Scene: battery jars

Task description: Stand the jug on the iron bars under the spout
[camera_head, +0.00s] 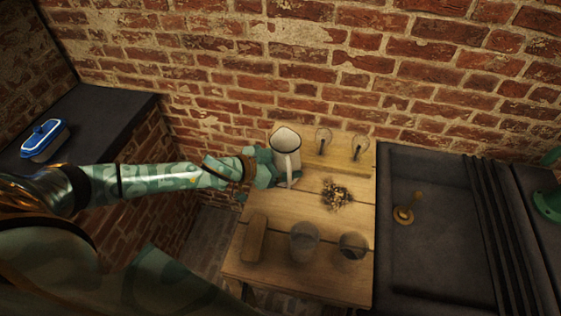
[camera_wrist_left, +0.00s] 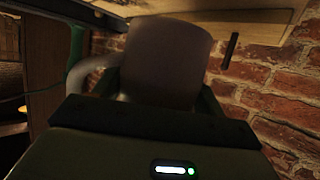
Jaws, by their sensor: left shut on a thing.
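The white jug (camera_head: 287,142) is in the grip of my left gripper (camera_head: 268,168), near the back left of the wooden table. It looks roughly upright, and its handle faces the front. In the left wrist view the jug (camera_wrist_left: 165,60) fills the middle between the fingers, with its handle at the left. The dark iron bars (camera_head: 490,225) run across the right part of the stone sink, well to the right of the jug. A green fixture (camera_head: 549,200) is cut off at the right edge; I cannot clearly make out its spout. My right gripper is not in view.
The wooden table (camera_head: 258,272) holds two clear glasses (camera_head: 303,238) (camera_head: 352,246), a pile of small bits (camera_head: 336,194) and a wooden block (camera_head: 254,237). A brass piece (camera_head: 404,214) is in the sink (camera_head: 430,270).

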